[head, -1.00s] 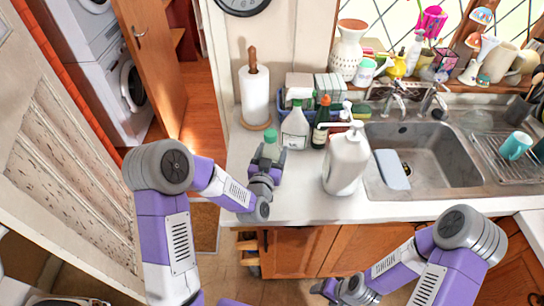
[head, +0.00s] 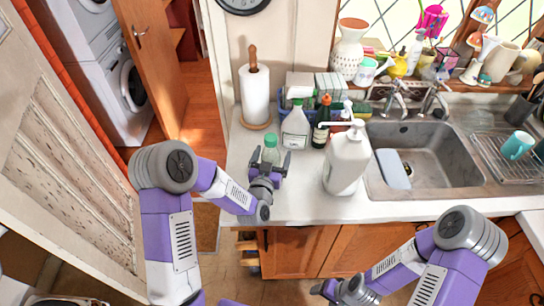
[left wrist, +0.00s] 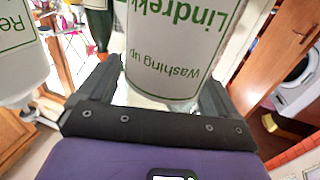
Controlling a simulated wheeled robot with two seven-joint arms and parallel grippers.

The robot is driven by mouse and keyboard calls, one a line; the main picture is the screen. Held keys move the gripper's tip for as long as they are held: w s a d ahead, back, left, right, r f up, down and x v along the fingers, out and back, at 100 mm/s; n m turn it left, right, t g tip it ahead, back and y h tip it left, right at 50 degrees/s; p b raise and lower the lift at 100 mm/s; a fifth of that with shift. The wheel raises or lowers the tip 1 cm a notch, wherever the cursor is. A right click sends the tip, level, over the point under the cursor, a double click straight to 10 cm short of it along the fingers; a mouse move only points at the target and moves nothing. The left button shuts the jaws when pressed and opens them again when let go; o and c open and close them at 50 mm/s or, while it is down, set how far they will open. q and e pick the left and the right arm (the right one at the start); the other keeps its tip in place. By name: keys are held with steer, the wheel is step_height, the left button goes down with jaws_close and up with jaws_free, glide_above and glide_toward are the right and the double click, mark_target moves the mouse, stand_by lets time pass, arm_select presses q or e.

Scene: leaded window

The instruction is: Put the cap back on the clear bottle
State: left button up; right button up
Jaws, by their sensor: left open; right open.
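The clear bottle (head: 270,156) stands on the counter at the left, with a green cap (head: 270,140) at its top. I cannot tell whether the cap is fully seated. My left gripper (head: 270,158) is open around the bottle, with one finger on each side. In the left wrist view the open fingers (left wrist: 158,90) flank a bottle with a white label and green writing; the picture is upside down, and I cannot tell which bottle it is. My right gripper (head: 330,290) is open and low, in front of the counter.
A spray bottle (head: 295,127), a dark green bottle (head: 320,128) and a large white pump bottle (head: 346,162) stand close by on the right. A paper towel roll (head: 255,95) is behind. The sink (head: 430,150) is further right. Counter (head: 300,205) in front is clear.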

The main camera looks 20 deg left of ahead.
arm_select(q)
steer(key=shift+r, duration=0.1)
steer(key=shift+r+p, duration=0.15)
steer(key=shift+p, duration=0.15)
steer(key=s+p, duration=0.9)
steer(key=s, duration=0.3)
steer(key=shift+d+f, duration=0.1)
steer(key=shift+f, duration=0.1)
stand_by(0.4)
